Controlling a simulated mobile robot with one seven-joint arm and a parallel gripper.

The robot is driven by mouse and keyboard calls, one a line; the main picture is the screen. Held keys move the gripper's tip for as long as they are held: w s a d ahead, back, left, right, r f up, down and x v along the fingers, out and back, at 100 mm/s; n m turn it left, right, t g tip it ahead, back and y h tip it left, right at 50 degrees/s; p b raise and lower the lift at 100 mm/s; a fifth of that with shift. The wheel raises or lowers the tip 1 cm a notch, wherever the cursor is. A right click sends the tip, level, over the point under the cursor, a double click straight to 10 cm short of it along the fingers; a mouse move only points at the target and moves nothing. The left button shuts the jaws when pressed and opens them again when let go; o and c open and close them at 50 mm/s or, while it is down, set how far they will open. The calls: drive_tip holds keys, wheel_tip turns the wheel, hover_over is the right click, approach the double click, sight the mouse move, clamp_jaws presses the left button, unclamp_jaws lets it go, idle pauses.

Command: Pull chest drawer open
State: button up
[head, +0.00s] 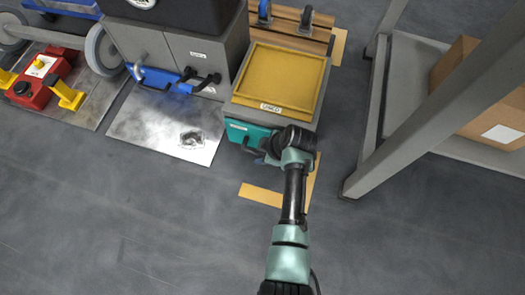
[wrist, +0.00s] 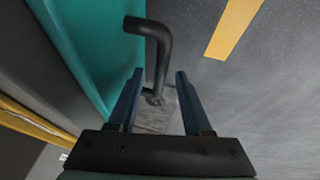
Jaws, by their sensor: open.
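The chest (head: 232,109) is grey with a yellow tray-like top and a white label on its front edge. Its teal drawer front (head: 238,132) faces me, and no clear gap shows around it. The drawer front also fills the left of the wrist view (wrist: 92,45). A black bent handle (wrist: 160,40) stands out from it. My gripper (wrist: 159,73) is open, with its two blue fingers on either side of the handle's lower part. I cannot tell whether they touch it. In the head view my wrist hides part of the drawer's right side.
A grey cabinet (head: 198,50) with handles stands left of the chest, a metal plate (head: 150,125) before it. A red machine (head: 40,80) is further left. A grey rack (head: 360,160) holding a cardboard box (head: 470,90) stands right. Yellow tape (head: 262,195) marks the otherwise clear floor in front.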

clamp_jaws()
idle(1.4)
